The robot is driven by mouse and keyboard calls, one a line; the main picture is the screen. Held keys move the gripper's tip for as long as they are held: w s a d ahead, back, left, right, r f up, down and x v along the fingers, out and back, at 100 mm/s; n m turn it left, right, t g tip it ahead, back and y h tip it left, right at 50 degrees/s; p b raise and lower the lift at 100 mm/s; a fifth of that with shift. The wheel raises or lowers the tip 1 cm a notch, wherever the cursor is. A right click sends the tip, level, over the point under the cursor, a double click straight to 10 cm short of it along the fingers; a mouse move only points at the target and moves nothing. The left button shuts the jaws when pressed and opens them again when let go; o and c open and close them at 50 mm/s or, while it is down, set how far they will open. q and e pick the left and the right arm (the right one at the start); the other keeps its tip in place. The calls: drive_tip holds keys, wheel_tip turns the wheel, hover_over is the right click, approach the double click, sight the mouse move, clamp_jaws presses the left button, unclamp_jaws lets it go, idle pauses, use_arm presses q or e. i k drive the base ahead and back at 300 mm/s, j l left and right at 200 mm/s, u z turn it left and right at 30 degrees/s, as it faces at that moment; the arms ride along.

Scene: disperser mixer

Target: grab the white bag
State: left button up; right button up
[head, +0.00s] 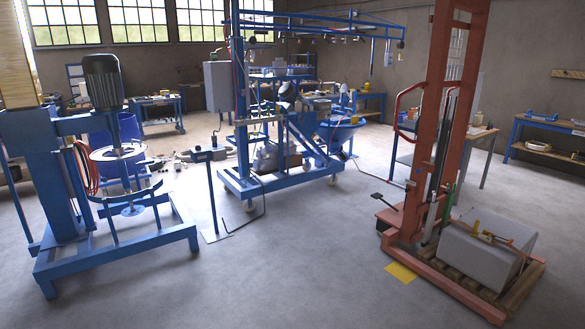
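No gripper of mine shows in the head view. A pale grey-white bulky item (268,156), possibly a bag, sits low on the blue wheeled frame (240,110) in the middle, next to a brown box (292,157). A large light grey block (480,257) lies on a wooden pallet (526,284) at the right; I cannot tell whether it is a bag. A tool with an orange bar (490,237) lies on top of it. No item is clearly recognisable as the white bag.
A blue disperser mixer (60,180) with a dark motor (103,82) stands at the left. A red stacker (449,120) stands at the right, with a yellow plate (400,272) on the floor beside it. Workbenches line the walls. The front middle floor (290,270) is clear.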

sight(279, 63)
drive_tip(key=i, duration=5.8)
drive_tip(key=i+l+u, duration=0.15)
drive_tip(key=i, duration=1.05)
